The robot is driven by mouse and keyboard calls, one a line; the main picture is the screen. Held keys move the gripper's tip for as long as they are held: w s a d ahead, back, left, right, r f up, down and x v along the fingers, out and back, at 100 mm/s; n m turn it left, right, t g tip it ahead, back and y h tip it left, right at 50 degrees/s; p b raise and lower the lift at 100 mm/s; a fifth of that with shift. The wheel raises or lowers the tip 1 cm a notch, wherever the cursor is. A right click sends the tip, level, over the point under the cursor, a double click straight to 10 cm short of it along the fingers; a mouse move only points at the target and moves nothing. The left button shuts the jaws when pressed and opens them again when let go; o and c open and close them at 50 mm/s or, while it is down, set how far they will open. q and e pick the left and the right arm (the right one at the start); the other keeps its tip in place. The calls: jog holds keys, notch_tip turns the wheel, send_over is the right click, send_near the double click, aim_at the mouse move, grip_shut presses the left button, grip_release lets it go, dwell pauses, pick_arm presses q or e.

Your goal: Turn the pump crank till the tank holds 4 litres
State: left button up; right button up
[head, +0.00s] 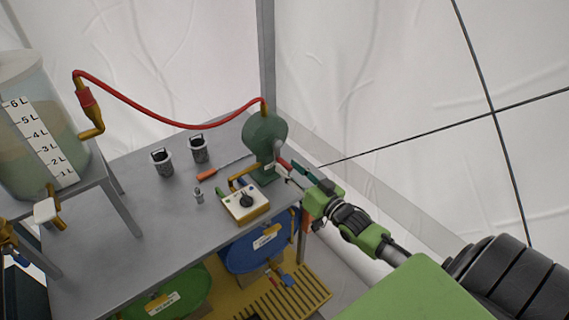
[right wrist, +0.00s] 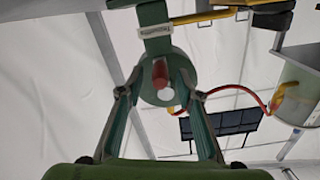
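The tank (head: 82,162), a clear cylinder with a white litre scale (head: 40,142), stands at the left and holds murky greenish-brown liquid. Its exact level is hard to read. The green pump (head: 264,130) stands at the table's far right corner, with its crank on the right side. My right gripper (head: 298,172) is at the red crank handle (head: 283,162). In the right wrist view, the handle (right wrist: 160,73) points toward the camera between the open fingers (right wrist: 160,85), with gaps visible on both sides. My left gripper is not in view.
A red hose (head: 165,118) runs from pump to tank. The grey table (head: 135,232) carries two dark canisters (head: 162,163) (head: 199,150), an orange-handled tool (head: 207,174) and a control box with a black knob (head: 246,203). Blue (head: 250,258) and green (head: 185,290) drums stand below.

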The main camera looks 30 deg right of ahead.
jog(key=shift+w+a, duration=0.1)
jog(key=shift+w, duration=1.35)
grip_shut()
jog(key=shift+a+m, duration=0.15)
jog(key=shift+m, duration=0.15)
